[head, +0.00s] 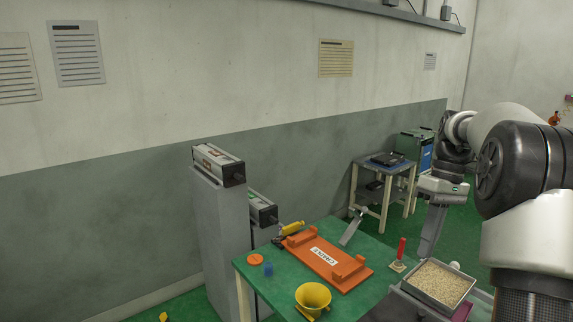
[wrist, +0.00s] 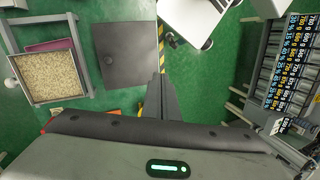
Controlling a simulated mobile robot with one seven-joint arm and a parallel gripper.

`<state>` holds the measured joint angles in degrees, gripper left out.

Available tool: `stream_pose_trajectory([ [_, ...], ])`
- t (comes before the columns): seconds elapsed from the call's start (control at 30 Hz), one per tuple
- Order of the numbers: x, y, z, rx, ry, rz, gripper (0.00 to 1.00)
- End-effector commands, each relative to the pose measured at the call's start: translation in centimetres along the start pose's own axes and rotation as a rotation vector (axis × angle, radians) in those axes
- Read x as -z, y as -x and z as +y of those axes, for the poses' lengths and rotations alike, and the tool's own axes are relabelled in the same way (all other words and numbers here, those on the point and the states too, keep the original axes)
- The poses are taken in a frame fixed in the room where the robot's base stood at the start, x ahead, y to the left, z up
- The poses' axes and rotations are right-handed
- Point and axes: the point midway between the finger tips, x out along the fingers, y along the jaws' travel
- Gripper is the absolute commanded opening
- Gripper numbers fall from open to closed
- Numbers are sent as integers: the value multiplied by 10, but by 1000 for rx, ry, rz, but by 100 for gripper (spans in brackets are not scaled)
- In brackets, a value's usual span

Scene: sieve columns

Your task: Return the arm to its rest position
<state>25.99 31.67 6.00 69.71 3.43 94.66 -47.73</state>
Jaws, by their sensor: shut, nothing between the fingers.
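My arm reaches in from the right side of the head view, bent, with my gripper (head: 428,246) hanging down from its end. The fingers point downward and are together, with nothing between them. In the head view the fingertips appear just behind the tray of pale grains (head: 414,285). In the wrist view my gripper (wrist: 160,82) shows as one closed dark strip over the green floor, and the tray (wrist: 80,82) is off to the left, apart from the fingers.
A green table (head: 372,250) bears an orange cradle (head: 326,262), a yellow funnel (head: 313,297) and a red-handled tool (head: 401,250). Grey columns (head: 222,230) stand at the left. A small side table (head: 384,165) stands behind. Open floor shows below the fingers in the wrist view.

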Motion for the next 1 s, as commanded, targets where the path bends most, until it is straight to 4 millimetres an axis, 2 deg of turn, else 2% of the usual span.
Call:
stream_pose_trajectory([
  [0.03,-1,12,-25,-50,-17,17,0],
  [0.23,-18,31,-111,-221,-132,130,0],
  [0.37,-40,28,-160,-305,-202,237,0],
  [0.5,-69,11,-204,-361,-273,374,0],
  [0.6,-90,-7,-223,-377,-321,471,0],
  [0.73,-110,-30,-238,-378,-366,573,0],
  [0.87,-119,-46,-244,-370,-392,630,0],
  [1.0,-122,-50,-246,-367,-399,647,0],
])
